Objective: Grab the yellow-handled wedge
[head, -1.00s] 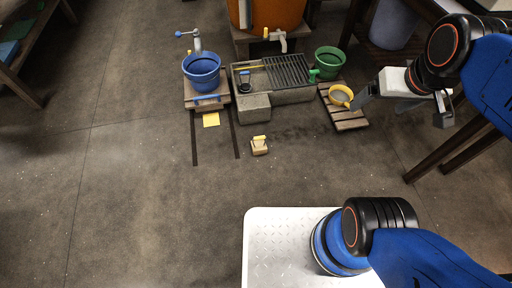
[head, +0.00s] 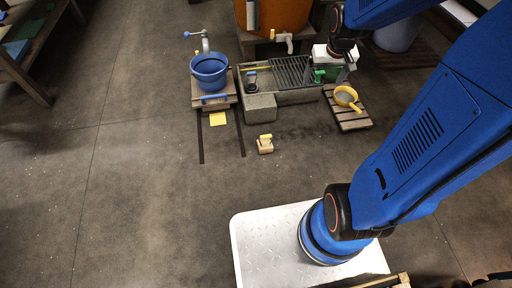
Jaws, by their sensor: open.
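The yellow-handled wedge (head: 265,145) is a small tan wooden block with a yellow grip on top. It sits on the dark floor, in front of the concrete trough, with open floor around it. My gripper (head: 335,74) is up and to the right of it in the picture, over the right end of the trough. It is open, and I see nothing held in it. The arm and the white gripper body hide part of the area behind, and the fingertips are small and hard to make out.
A blue bucket (head: 209,71) stands on a low wooden cart (head: 214,104) to the left, with dark floor strips in front. A concrete trough (head: 261,107) with a grate is behind the wedge. A yellow pan (head: 346,97) rests on a slatted pallet (head: 352,122).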

